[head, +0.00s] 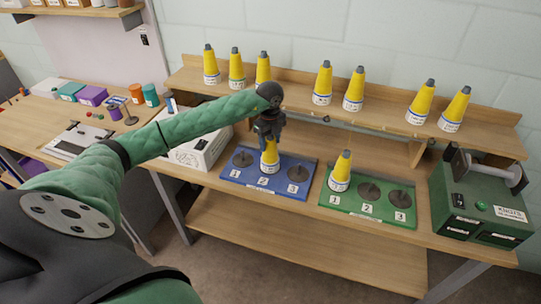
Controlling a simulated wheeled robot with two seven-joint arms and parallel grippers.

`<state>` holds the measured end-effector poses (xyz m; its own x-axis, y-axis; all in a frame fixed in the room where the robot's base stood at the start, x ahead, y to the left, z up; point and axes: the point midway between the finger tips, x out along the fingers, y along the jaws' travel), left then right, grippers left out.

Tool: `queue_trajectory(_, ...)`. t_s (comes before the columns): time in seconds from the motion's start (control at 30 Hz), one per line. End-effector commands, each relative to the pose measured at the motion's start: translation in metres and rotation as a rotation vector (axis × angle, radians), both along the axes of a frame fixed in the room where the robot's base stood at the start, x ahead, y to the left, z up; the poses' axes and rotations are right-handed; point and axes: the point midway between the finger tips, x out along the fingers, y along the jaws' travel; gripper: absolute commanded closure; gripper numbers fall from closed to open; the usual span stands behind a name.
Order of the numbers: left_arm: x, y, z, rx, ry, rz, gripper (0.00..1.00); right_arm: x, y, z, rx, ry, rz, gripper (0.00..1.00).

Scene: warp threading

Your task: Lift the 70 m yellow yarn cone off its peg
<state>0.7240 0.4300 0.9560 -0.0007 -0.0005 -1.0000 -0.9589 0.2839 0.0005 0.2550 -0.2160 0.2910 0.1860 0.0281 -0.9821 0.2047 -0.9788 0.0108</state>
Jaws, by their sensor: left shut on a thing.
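My left gripper (268,134) points down over the blue board and is shut on the top of a yellow yarn cone (270,158). That cone stands upright at the middle place, marked 2, of the blue board (230,181). I cannot tell whether its base touches the board, and its label is too small to read. Bare dark pegs with round bases stand on both sides of it, at the left place (242,159) and the right place (298,174). My right gripper is not in view.
A green board (350,206) to the right holds another yellow cone (341,172) at place 1 and two bare pegs. Several yellow cones stand on the raised shelf (390,122) behind. A green machine (480,205) stands at right, a white box (205,150) left of the blue board.

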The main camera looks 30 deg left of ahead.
Motion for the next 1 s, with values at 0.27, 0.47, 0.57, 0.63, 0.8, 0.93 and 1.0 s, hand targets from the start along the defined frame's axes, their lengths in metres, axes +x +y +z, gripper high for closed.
queue_trajectory(0.27, 0.0, 0.0, 0.016, 0.001, -0.001, 0.0, 0.64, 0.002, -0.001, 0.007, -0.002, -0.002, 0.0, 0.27)
queue_trajectory(0.47, 0.0, 0.0, 0.027, 0.001, -0.001, 0.0, 0.64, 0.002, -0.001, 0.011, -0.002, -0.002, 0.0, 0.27)
queue_trajectory(0.57, 0.0, 0.0, 0.033, 0.001, -0.001, 0.0, 0.64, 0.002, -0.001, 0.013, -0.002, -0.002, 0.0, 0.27)
queue_trajectory(0.63, 0.0, 0.0, 0.037, 0.001, -0.001, 0.0, 0.64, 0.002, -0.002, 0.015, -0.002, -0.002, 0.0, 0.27)
queue_trajectory(0.8, 0.0, 0.0, 0.046, 0.001, -0.001, 0.0, 0.64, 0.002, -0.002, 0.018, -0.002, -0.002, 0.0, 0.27)
queue_trajectory(0.93, 0.0, 0.0, 0.053, -0.001, -0.002, 0.0, 0.64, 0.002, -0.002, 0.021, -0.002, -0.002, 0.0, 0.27)
queue_trajectory(1.0, 0.0, 0.0, 0.057, 0.0, -0.001, 0.0, 0.64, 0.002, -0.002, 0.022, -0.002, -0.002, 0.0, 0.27)
